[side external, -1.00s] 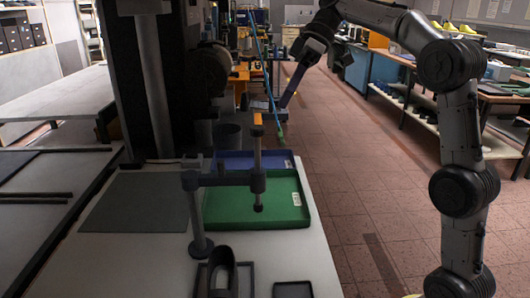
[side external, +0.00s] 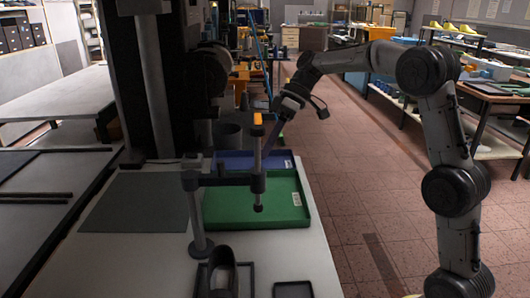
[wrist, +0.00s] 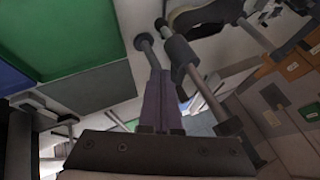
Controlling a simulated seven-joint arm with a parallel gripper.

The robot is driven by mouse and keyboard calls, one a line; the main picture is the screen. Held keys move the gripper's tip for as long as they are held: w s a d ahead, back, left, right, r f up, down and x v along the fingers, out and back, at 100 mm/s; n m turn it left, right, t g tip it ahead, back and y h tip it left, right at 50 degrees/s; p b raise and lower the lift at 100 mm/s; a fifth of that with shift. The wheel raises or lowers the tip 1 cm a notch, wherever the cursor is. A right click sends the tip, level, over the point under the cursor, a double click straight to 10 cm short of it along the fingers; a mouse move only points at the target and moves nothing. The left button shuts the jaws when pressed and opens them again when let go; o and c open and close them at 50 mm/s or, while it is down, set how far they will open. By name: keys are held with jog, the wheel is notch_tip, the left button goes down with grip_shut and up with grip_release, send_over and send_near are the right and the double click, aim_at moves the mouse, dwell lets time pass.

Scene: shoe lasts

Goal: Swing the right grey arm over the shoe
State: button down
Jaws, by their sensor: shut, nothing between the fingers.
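A grey arm (side external: 224,180) reaches right from an upright post (side external: 197,215). Its outer end carries a collar with an upright rod (side external: 257,150) that has an orange top. The dark shoe (side external: 222,278) lies at the near edge of the table, below and nearer than the arm; it also shows at the top of the wrist view (wrist: 205,14). My gripper (side external: 268,148) is shut and empty, pointing down beside the rod on its right. I cannot tell whether it touches the rod. In the wrist view the shut fingers (wrist: 160,98) overlap the grey metal parts.
A green tray (side external: 292,212) lies beneath the rod, with a blue tray (side external: 288,161) behind it. A dark mat (side external: 135,205) lies to the left. A small dark tray (side external: 293,290) sits right of the shoe. A large machine column (side external: 150,80) stands behind the post.

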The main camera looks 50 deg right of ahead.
jog(key=shift+s+a+r, duration=0.1)
jog(key=shift+s+a, duration=0.3)
jog(key=shift+a, duration=0.3)
jog(key=shift+s+a+r, duration=0.1)
jog(key=shift+s+a, duration=0.25)
jog(key=shift+a, duration=0.3)
jog(key=s+a+m+t+h, duration=0.1)
jog(key=s+a+m+t, duration=0.1)
jog(key=a, duration=0.6)
jog(key=s+a+m+t+h, duration=0.1)
jog(key=s+a+m+t, duration=0.1)
jog(key=s+a+m, duration=0.3)
jog(key=shift+a, duration=1.9)
